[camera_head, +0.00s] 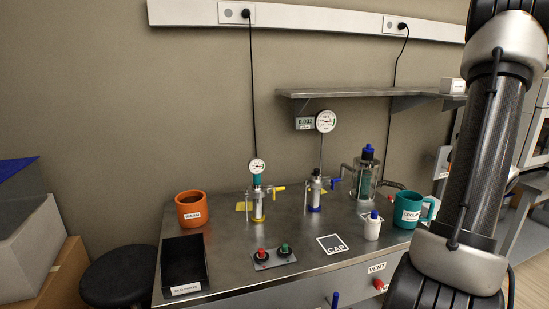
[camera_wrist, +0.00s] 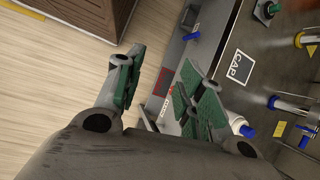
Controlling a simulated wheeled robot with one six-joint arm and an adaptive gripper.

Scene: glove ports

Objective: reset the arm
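My arm stands in the right part of the head view, and its gripper is out of that picture. In the wrist view my gripper (camera_wrist: 158,90) is open, its green-padded fingers wide apart with nothing between them. It hangs beside the front edge of the steel bench, with the floor and the bench front behind it. The bench top (camera_head: 305,258) shows in the head view with the square CAP mark (camera_head: 332,244) on it. The CAP mark also shows in the wrist view (camera_wrist: 239,68), to the right of my gripper.
On the bench stand an orange mug (camera_head: 190,212), a black tray (camera_head: 183,265), red and green buttons (camera_head: 273,255), gauge fittings (camera_head: 257,200), a white bottle (camera_head: 372,228) and a teal mug (camera_head: 408,212). A shelf (camera_head: 350,92) hangs above. A black stool (camera_head: 119,277) is at left.

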